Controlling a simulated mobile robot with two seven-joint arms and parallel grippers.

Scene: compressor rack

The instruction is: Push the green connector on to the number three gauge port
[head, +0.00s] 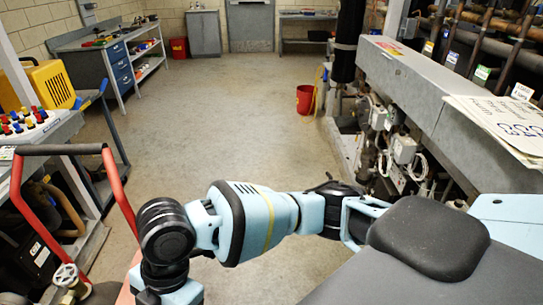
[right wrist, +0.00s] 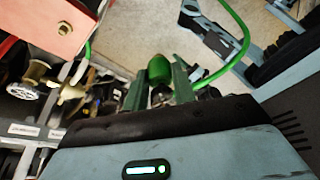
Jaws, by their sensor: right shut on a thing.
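The green connector (right wrist: 159,69) is between the dark green fingers of my right gripper (right wrist: 158,82) in the right wrist view. The gripper is shut on it. A bright green hose (right wrist: 238,50) curves near the connector to the right and up out of the picture. Brass fittings (right wrist: 74,93) and a round valve handle (right wrist: 24,80) are at the left, apart from the connector. I cannot tell which fitting is the number three gauge port. White labels (right wrist: 24,130) are too small to read. The head view shows an arm of mine, but no gripper.
A red bracket (right wrist: 58,22) is at upper left in the wrist view. In the head view, a red tube frame (head: 62,150) with a brass valve (head: 67,277) stands left. Grey machinery (head: 430,95) lines the right. The middle floor (head: 220,110) is clear.

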